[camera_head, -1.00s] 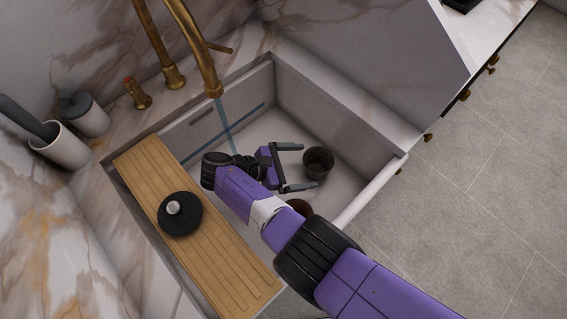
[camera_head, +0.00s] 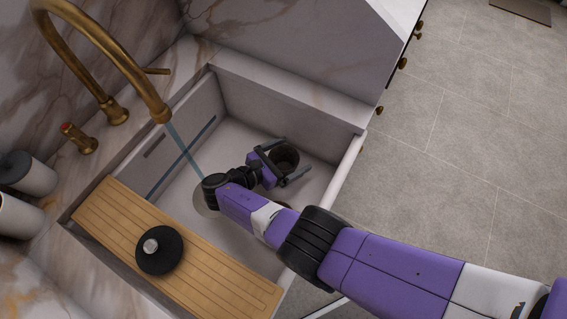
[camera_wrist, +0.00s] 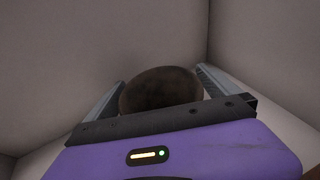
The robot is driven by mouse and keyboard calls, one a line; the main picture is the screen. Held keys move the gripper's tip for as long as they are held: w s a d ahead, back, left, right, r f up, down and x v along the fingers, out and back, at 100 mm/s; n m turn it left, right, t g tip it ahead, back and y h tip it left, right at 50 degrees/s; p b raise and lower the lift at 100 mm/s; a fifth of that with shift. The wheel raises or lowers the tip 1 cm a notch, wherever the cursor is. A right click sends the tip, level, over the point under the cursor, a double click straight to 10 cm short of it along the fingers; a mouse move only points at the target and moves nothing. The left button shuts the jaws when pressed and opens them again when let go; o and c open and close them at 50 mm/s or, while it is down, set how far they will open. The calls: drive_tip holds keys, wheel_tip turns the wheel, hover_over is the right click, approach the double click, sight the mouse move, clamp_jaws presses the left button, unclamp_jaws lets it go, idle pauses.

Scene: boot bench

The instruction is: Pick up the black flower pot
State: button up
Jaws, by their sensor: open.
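The black flower pot (camera_head: 285,158), dark and round with a brownish inside, stands in the sink towards its far right side. My gripper (camera_head: 297,156) is low in the sink and open, with its fingers on either side of the pot. In the wrist view the pot (camera_wrist: 160,92) shows as a dark round shape between the two spread fingers (camera_wrist: 161,78). Its lower part is hidden behind the gripper body. I cannot tell whether either finger touches it.
The pale sink (camera_head: 236,140) has high walls around my gripper. Water runs from the brass tap (camera_head: 160,108) just left of my wrist. A wooden board (camera_head: 105,215) spans the sink's near left part, with a round black lidded thing (camera_head: 160,250) on it.

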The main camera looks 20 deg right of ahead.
drive_tip(key=shift+d, duration=0.15)
drive_tip(key=c, duration=1.4)
